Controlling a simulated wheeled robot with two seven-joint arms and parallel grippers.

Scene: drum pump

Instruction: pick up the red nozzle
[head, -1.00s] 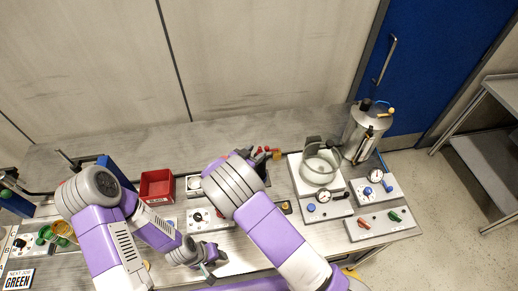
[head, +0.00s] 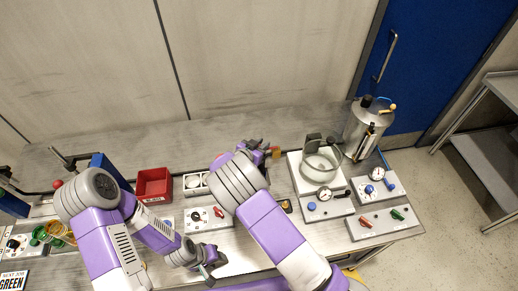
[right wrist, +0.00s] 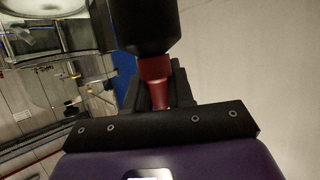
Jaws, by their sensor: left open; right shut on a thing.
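The red nozzle (right wrist: 154,80) shows in the right wrist view, a tapered red piece below a wide black part (right wrist: 146,25). The dark fingers of my right gripper (right wrist: 160,92) are shut on it. In the head view my right gripper (head: 264,151) is over the back of the bench, left of the glass vessel, and the nozzle cannot be made out there. A small orange-brown piece (head: 275,152) shows beside the fingertips. My left gripper (head: 208,272) is open and empty near the bench's front edge.
A red bin (head: 154,185) and a white panel with a dial (head: 206,217) stand left of my right arm. The glass vessel (head: 322,160), a metal drum (head: 368,130) and a switch panel (head: 380,222) stand at right. The back bench strip is mostly clear.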

